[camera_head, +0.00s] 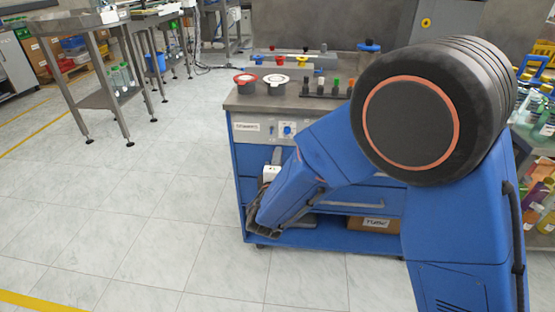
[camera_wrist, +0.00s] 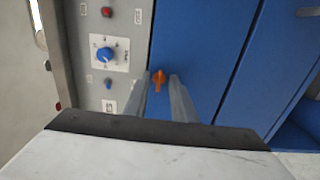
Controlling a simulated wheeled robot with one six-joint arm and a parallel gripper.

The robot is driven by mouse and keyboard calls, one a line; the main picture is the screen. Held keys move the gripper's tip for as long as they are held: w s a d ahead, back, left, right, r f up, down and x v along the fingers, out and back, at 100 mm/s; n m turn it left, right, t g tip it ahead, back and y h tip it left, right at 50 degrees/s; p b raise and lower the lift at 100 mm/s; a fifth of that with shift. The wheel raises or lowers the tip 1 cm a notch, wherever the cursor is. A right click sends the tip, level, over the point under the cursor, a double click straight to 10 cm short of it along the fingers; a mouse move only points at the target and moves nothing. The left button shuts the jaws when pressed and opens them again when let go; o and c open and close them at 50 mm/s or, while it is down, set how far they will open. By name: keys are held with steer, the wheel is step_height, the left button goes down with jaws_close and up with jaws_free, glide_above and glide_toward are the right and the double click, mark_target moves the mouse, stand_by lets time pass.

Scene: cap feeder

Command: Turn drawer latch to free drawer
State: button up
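The orange drawer latch (camera_wrist: 157,79) is a small knob on the blue drawer front (camera_wrist: 205,40), near its edge with the grey control panel, in the wrist view. My gripper (camera_wrist: 162,76) is open, with its two grey fingers on either side of the latch. The latch looks closer to the left finger; I cannot tell if they touch. In the head view my gripper (camera_head: 277,154) is small in front of the blue cabinet (camera_head: 244,182), partly behind my arm. I cannot make out the latch there.
The grey panel carries a blue dial (camera_wrist: 104,54), a red button (camera_wrist: 106,11) and a small blue knob (camera_wrist: 108,84) beside the left finger. On the worktop stand a red-rimmed cup (camera_head: 245,85) and a white-lidded one (camera_head: 276,85).

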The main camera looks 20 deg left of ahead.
steer(key=v, duration=1.7)
steer(key=shift+s, duration=0.15)
steer(key=shift+d, duration=0.1)
